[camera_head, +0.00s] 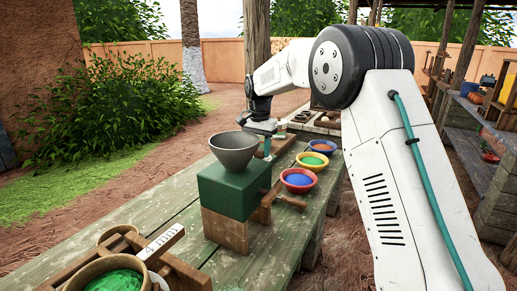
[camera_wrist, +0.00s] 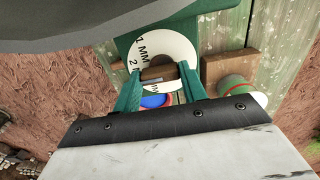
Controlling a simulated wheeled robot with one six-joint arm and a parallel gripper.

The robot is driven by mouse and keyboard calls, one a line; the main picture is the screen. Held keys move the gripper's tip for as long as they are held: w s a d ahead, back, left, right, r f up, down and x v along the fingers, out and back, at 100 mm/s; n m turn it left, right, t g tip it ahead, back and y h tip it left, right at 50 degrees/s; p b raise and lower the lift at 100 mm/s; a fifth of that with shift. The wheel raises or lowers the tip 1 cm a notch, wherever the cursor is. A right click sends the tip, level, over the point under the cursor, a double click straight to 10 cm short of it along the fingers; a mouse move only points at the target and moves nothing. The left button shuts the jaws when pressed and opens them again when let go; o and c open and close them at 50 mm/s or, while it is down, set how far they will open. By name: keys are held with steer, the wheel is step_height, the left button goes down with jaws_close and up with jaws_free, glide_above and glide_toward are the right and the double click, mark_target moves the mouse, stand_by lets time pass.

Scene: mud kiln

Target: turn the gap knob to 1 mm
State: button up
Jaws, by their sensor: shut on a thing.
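The mill (camera_head: 227,190) is a green box on a wooden base with a grey hopper (camera_head: 234,152) on top. In the wrist view, a white dial (camera_wrist: 180,46) on its green side carries marks; "1 MM" and "2 MM" are readable at its left. The gap knob (camera_wrist: 158,73) is a brown bar across the dial's middle, lying nearly level in the picture. My gripper (camera_wrist: 158,78) is shut on it, one teal finger at each end. Which mark the knob points to, I cannot tell. In the head view, my gripper (camera_head: 266,146) is behind the mill, and the dial is hidden.
A green-filled bowl (camera_head: 116,281) is in front. The table's left strip (camera_head: 165,218) is clear.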

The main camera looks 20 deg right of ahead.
mark_target(259, 150)
steer(key=m, duration=0.8)
steer(key=shift+a+r+m, duration=0.1)
steer(key=shift+m, duration=0.2)
stand_by(0.3)
steer(key=o, duration=1)
step_height(259, 150, up, 8)
steer(key=shift+f, duration=0.1)
